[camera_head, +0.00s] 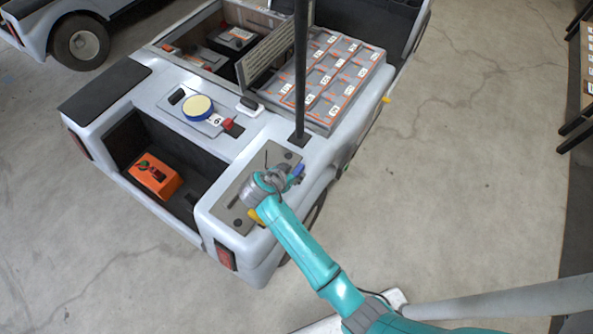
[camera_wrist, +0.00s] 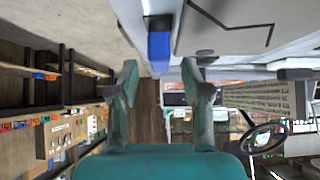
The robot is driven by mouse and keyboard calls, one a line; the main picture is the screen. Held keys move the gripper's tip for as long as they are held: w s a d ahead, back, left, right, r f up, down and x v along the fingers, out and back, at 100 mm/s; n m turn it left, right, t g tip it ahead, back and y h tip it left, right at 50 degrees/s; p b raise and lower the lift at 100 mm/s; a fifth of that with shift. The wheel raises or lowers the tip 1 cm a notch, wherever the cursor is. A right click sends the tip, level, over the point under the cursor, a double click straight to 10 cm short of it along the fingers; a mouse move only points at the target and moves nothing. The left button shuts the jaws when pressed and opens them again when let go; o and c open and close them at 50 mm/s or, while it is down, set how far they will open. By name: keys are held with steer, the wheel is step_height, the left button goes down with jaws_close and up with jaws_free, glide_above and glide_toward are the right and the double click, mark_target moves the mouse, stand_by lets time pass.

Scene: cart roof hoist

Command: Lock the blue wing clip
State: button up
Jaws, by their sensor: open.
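The blue wing clip (camera_head: 297,170) shows as a small blue patch on the cart's rear corner, beside my gripper and partly hidden by it. In the wrist view the blue clip (camera_wrist: 159,46) hangs at the panel's edge. It lies just beyond the fingertips, in line with the gap between them. My gripper (camera_wrist: 160,80) is open, with one finger on each side of this gap and nothing held. In the head view my gripper (camera_head: 283,181) is over the grey plate (camera_head: 236,211) on the cart corner. I cannot tell whether the clip is locked.
A dark post (camera_head: 301,75) rises from the cart close behind my gripper. A grey tray with numbered compartments (camera_head: 346,44) and an open bay with an orange box (camera_head: 154,177) are nearby. A yellow disc (camera_head: 198,106) lies on the deck. The floor (camera_head: 460,190) to the right is free.

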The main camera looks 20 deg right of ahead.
mark_target(297, 172)
steer(key=shift+x, duration=1.5)
jaws_close()
